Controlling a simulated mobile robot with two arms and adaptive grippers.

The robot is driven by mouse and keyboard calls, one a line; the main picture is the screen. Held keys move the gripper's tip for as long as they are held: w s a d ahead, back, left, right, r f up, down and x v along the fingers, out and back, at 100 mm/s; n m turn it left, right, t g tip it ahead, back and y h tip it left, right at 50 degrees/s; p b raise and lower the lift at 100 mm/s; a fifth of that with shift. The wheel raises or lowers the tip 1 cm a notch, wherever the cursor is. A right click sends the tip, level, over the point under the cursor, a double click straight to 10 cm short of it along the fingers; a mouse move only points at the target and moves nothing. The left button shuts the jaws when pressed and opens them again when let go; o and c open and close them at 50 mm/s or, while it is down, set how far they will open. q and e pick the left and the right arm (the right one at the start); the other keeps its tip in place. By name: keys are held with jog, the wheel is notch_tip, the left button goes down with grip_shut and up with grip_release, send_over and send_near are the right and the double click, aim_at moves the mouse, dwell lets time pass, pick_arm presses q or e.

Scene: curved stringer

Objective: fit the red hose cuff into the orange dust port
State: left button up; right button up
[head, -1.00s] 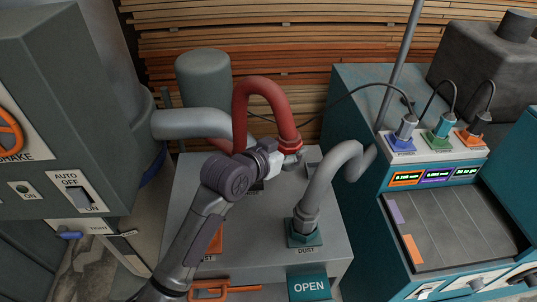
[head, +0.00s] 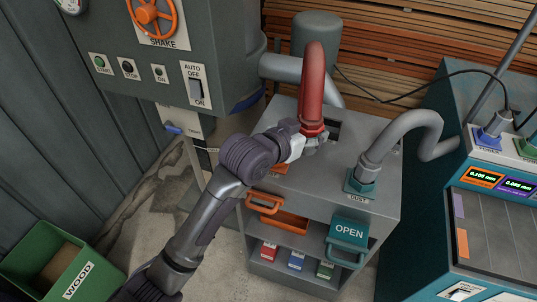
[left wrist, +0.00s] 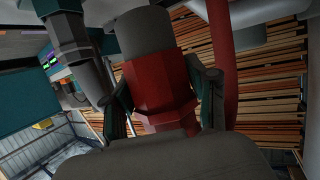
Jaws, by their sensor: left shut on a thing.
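My left gripper (head: 311,143) is shut on the red hose cuff (head: 312,128), at the lower end of the red hose (head: 314,75). The left wrist view shows the cuff (left wrist: 160,90) between the two fingers. The cuff is held above the grey cabinet top (head: 345,150). The orange dust port (head: 279,168) is on that top, to the lower left of the cuff, partly hidden by my left arm and gripper. The cuff appears apart from the port. My right gripper is not in view.
A grey hose stands in the teal dust port (head: 361,182) to the right. Below are an orange handle (head: 264,204), a teal OPEN plate (head: 349,232) and a shelf with several small boxes. A grey machine (head: 185,50) rises behind left. A green WOOD bin (head: 55,262) stands lower left.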

pick_arm(q)
jog(key=w+a+f, duration=0.1)
jog(key=a+f, duration=0.1)
jog(key=f, duration=0.1)
jog(key=w+a+f, duration=0.2)
jog(key=a, duration=0.1)
jog(key=w+a+f+p, duration=0.1)
jog(key=w+a+f, duration=0.1)
jog(key=f, duration=0.1)
jog(key=shift+a+f, duration=0.2)
jog(key=shift+f, duration=0.45)
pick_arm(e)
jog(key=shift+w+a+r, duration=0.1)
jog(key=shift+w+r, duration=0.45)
pick_arm(q)
jog(key=shift+f, duration=0.1)
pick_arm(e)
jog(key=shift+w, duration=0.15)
pick_arm(q)
jog(key=o, duration=1.3)
